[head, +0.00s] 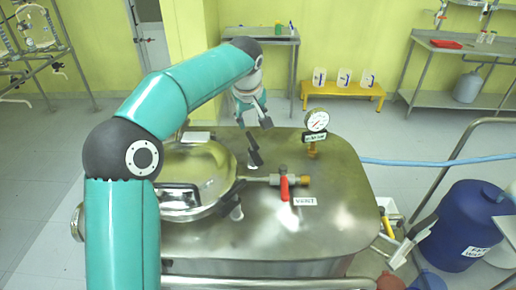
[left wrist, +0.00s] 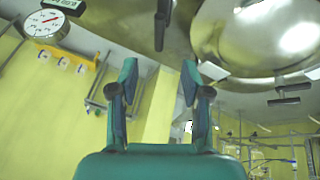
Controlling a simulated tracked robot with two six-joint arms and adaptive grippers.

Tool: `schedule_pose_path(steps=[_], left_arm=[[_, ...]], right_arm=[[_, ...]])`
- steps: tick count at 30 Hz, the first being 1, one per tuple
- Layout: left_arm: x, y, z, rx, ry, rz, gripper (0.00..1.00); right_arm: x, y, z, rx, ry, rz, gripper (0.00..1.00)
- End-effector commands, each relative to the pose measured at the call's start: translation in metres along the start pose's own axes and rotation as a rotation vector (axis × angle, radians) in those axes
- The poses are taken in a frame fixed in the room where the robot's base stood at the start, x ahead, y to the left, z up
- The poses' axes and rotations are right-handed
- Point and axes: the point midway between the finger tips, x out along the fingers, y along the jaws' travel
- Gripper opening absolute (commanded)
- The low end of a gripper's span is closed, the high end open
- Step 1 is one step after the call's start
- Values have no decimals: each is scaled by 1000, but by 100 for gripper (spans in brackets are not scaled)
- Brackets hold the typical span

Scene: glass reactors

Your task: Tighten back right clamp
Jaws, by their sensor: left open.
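The steel reactor lid (head: 205,165) is a round dome with a black handle on the vessel top. My left gripper (head: 258,128) reaches down from above, behind the lid's right edge, with its fingers apart. A dark, upright piece, which looks like the back right clamp (head: 254,157), stands just below the fingertips. In the left wrist view, a dark clamp piece (left wrist: 162,22) lies ahead between the two spread fingers (left wrist: 159,72), beside the round lid (left wrist: 262,30). I see no contact, and nothing is between the fingers. My right gripper is not in view.
A red-handled vent valve (head: 284,186) sticks out right of the lid. A pressure gauge (head: 317,122) stands at the vessel's back right. Another clamp (head: 237,212) sits at the lid's front right. A blue drum (head: 470,225) stands farther right.

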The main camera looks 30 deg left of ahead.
Motion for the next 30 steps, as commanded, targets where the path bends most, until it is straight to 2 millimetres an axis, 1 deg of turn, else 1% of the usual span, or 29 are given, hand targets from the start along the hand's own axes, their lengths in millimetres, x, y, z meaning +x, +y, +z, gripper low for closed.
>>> schedule_pose_path(steps=[5, 8, 21, 25, 30], left_arm=[[15, -1, 1, 1, -3, -4, 48], [30, -1, 1, 1, -3, -4, 48], [122, -2, 1, 0, -5, -4, 48], [145, -2, 1, 0, -4, -4, 48], [162, -2, 0, -1, -2, -1, 48]], right_arm=[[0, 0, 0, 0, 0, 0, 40], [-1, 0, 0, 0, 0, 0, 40], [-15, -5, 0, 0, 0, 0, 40], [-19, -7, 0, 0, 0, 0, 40], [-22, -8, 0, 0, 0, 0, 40]])
